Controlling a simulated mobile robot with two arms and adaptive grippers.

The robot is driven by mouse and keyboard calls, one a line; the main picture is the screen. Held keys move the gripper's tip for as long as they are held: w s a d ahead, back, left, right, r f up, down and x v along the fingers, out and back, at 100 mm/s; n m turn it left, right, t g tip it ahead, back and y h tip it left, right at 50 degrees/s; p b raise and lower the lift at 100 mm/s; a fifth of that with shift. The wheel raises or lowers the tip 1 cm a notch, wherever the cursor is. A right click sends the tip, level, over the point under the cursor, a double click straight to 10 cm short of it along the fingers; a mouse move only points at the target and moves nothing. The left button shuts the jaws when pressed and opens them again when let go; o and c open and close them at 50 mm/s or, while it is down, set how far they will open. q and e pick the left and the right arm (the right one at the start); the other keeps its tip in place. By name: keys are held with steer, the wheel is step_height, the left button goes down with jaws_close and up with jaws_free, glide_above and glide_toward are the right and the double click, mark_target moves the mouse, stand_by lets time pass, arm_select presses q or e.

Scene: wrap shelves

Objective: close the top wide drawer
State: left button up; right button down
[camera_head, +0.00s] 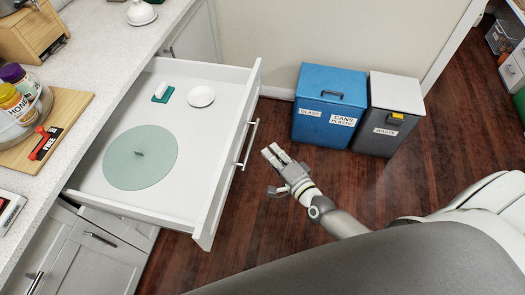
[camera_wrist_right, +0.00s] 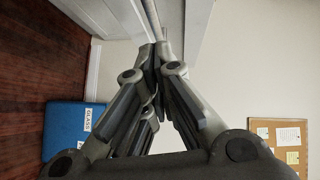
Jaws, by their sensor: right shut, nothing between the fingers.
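The top wide drawer (camera_head: 190,188) is white and pulled far out from under the counter in the head view. Its long bar handle (camera_head: 246,143) runs along the front panel. Inside lie a round glass lid (camera_head: 140,157), a small white dish (camera_head: 201,96) and a green holder (camera_head: 163,93) with a white item on it. My right gripper (camera_head: 271,152) is shut and empty, just right of the handle in the picture and apart from it. Its fingers meet in the right wrist view (camera_wrist_right: 158,55). My left gripper is out of view.
A blue bin (camera_head: 325,110) and a grey bin (camera_head: 388,125) stand against the wall right of the drawer. The counter (camera_head: 105,42) holds a board with jars. Lower cabinets (camera_head: 90,255) are below. The wooden floor (camera_head: 265,240) beside the drawer front is clear.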

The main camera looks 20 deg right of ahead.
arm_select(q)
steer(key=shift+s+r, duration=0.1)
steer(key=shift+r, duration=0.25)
arm_select(e)
steer(key=shift+w+a+f, duration=0.15)
steer(key=shift+w+a, duration=0.25)
steer(key=shift+a, duration=0.3)
steer(key=shift+w+a+f, duration=0.15)
steer(key=shift+w+a, duration=0.2)
steer(key=shift+a, duration=0.3)
steer(key=shift+a, duration=0.1)
